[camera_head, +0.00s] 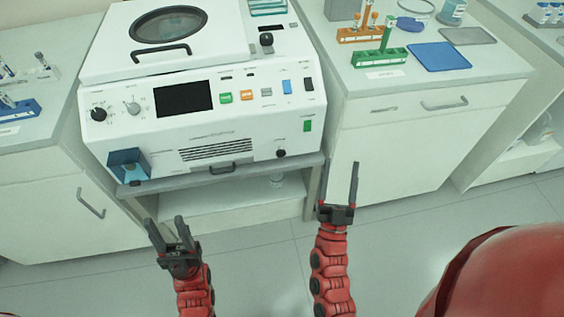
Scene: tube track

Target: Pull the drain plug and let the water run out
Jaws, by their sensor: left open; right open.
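A white machine (240,122) with a round dark-rimmed lid window and a dark screen stands on a grey shelf between two cabinets. I cannot tell for certain which part is the drain plug. A small black round knob (281,153) sits low on the right of its front. A blue open-sided box (128,166) is at its lower left corner. No running water is visible. My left gripper (165,222) is open and empty, below and in front of the machine's left part. My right gripper (341,166) is open and empty, to the right of the black knob and apart from it.
The right counter (400,81) holds a green rack (378,57), an orange rack (360,34) and a blue tray (440,56). The left counter (50,112) holds tube racks. A shelf edge (235,170) juts out below the machine. The floor in front is clear.

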